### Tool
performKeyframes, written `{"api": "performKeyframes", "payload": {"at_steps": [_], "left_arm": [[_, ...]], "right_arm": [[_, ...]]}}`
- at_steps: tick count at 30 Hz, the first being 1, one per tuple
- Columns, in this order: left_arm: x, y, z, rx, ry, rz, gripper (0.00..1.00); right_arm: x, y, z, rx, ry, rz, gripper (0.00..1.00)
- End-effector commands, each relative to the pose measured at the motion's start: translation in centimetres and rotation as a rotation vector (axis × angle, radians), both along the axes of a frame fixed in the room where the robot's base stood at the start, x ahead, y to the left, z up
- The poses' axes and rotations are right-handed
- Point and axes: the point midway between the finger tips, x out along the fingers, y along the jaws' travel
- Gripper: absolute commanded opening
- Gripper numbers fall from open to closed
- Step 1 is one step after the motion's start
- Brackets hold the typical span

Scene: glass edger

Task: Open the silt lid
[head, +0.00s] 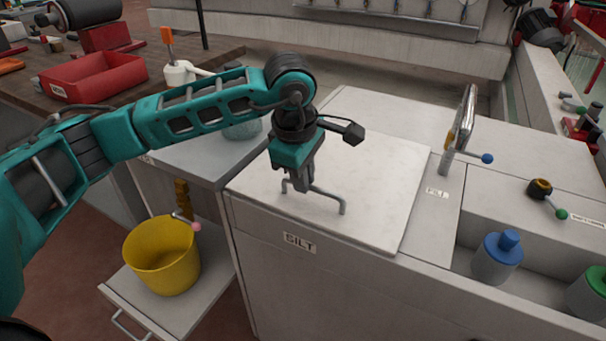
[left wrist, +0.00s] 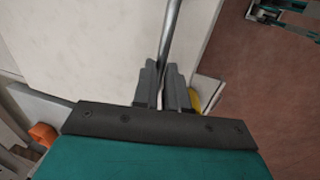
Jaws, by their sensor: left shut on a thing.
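The silt lid (head: 375,185) is a flat white panel on top of the white cabinet, above the "SILT" label (head: 299,242). It looks to lie flat. A grey bar handle (head: 330,197) stands near its front edge. My left gripper (head: 300,187) points down at the handle and is shut on it, towards the handle's left end. In the left wrist view, the two grey fingers (left wrist: 162,97) close around the metal handle bar (left wrist: 171,45), with the pale lid (left wrist: 90,50) behind.
A yellow bucket (head: 162,257) stands on a pulled-out shelf at the lower left. A red bin (head: 93,80) sits on the wooden bench.

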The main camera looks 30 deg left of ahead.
Motion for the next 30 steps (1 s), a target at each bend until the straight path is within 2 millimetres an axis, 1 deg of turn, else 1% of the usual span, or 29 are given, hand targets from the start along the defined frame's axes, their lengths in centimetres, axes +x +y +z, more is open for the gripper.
{"api": "performKeyframes", "payload": {"at_steps": [5,8,11,14,18,21,25,27,30], "left_arm": [[0.2,0.0,0.8,-0.001,-0.002,0.0,0.0],[0.5,0.0,2.1,-0.001,-0.005,0.0,0.0],[1.0,-0.1,4.0,-0.002,-0.009,0.0,0.0],[1.8,-0.1,6.2,-0.002,-0.012,0.002,0.0],[3.4,-0.1,9.5,-0.002,-0.016,0.004,0.0],[4.7,-0.1,11.5,-0.004,-0.016,0.005,0.0],[6.3,-0.2,13.8,-0.003,-0.013,0.006,0.0],[7.0,-0.3,14.7,-0.002,-0.011,0.004,0.0],[8.0,-0.3,15.6,0.0,-0.008,0.003,0.0]], "right_arm": [[0.0,0.0,0.4,-0.001,0.0,-0.001,0.0],[0.0,-0.1,0.9,-0.002,-0.005,-0.003,0.0],[-0.1,-0.3,1.3,-0.006,-0.002,-0.008,0.0],[-0.3,-0.7,1.8,-0.011,0.0,-0.017,0.0],[-0.6,-1.4,2.4,-0.02,0.001,-0.032,0.0],[-1.0,-1.7,2.9,-0.028,0.002,-0.037,0.0],[-1.2,-2.3,3.5,-0.039,0.0,-0.045,0.0],[-1.3,-2.8,3.7,-0.046,0.0,-0.052,0.0],[-1.5,-2.9,4.2,-0.048,0.006,-0.054,0.0]]}}
